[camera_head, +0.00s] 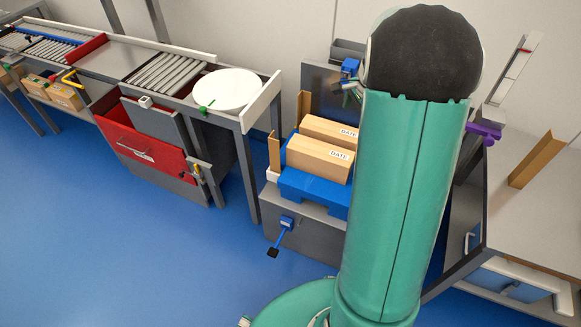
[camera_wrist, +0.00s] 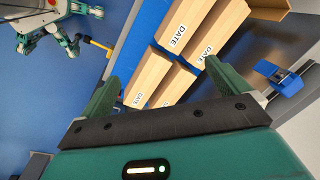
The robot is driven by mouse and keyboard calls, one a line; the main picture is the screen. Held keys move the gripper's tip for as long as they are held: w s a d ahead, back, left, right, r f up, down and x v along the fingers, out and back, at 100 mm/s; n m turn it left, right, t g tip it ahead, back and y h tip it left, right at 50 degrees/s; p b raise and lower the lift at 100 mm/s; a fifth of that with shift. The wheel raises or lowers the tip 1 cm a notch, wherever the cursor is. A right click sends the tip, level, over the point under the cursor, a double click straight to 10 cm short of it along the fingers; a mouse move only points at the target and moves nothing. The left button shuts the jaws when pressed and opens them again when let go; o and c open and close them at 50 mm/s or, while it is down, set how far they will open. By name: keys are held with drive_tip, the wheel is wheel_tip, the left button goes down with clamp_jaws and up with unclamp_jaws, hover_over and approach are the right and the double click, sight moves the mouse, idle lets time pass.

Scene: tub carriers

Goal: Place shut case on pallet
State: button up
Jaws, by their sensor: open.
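Two tan cases with DATE labels, the rear case (camera_head: 325,130) and the front case (camera_head: 312,158), lie side by side on the blue pallet (camera_head: 300,188) in the head view. My arm hides whatever is to their right. The wrist view shows several tan cases with DATE labels, among them a long case (camera_wrist: 172,38) and one farther right (camera_wrist: 222,32). Blue shows between them and along their left edge. My gripper (camera_wrist: 162,72) is open, its two green fingers spread over the cases. I see no case held; the gap to the cases is unclear.
A grey cabinet (camera_head: 300,228) with a blue-handled lever stands under the pallet. A white round turntable (camera_head: 228,90) and roller conveyor are left. A tan upright post (camera_head: 275,155) stands beside the cases. A pale worktop (camera_head: 535,215) lies right. Blue floor is clear at left.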

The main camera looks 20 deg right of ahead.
drive_tip(key=s+a+r+n+t, duration=0.1)
drive_tip(key=s+a+r+n, duration=0.25)
drive_tip(key=a+r, duration=0.4)
drive_tip(key=s+a+r+n+t, duration=0.1)
drive_tip(key=s+a+r+n, duration=0.3)
drive_tip(key=a, duration=0.6)
drive_tip(key=s+a+r+n+t, duration=0.1)
drive_tip(key=s+a+r+n, duration=0.2)
drive_tip(key=s+a+n, duration=0.8)
drive_tip(key=shift+s+a+t, duration=0.3)
drive_tip(key=shift+s+a, duration=0.45)
drive_tip(key=shift+s, duration=0.1)
